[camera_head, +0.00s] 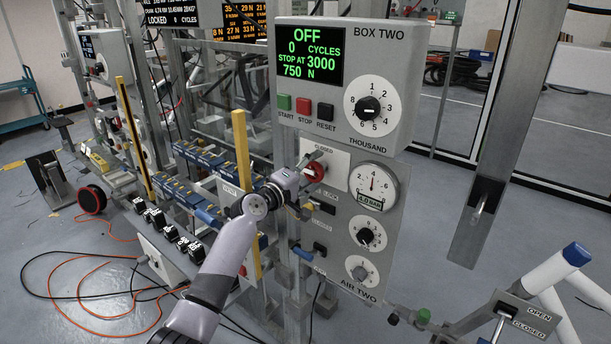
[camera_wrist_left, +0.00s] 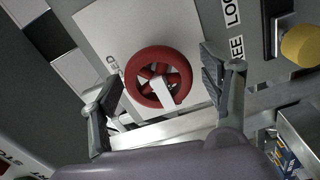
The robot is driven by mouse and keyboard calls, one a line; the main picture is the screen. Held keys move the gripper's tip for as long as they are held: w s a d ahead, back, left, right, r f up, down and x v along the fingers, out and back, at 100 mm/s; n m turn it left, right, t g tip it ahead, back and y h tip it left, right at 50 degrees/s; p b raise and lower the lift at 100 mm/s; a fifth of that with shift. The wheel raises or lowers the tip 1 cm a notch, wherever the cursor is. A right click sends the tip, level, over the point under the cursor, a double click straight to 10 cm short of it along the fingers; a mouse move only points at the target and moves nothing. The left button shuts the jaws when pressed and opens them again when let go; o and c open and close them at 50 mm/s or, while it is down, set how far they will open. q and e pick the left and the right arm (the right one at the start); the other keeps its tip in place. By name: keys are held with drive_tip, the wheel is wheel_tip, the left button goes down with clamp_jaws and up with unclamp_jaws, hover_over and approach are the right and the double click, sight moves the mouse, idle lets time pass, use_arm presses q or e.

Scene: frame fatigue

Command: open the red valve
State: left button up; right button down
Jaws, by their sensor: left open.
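The red valve (camera_head: 315,171) is a small round handwheel on a pale plate on the AIR TWO panel, below BOX TWO. A CLOSED label (camera_head: 322,151) sits just above it. In the left wrist view, the red valve (camera_wrist_left: 156,70) shows a spoked rim and a pale pointer across its lower right part. My left gripper (camera_head: 301,184) is at the panel just below and left of the valve. In the wrist view my left gripper (camera_wrist_left: 164,84) is open, one finger on each side of the wheel, with visible gaps. My right gripper is not in view.
BOX TWO's display (camera_head: 309,55) reads OFF. A pressure gauge (camera_head: 374,187) and black knobs sit right of and below the valve. A yellow knob (camera_wrist_left: 301,45) shows beside it in the wrist view. A metal post (camera_head: 497,150) stands at right. Cables lie on the floor.

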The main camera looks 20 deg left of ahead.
use_arm(q)
drive_tip(key=v, duration=1.2)
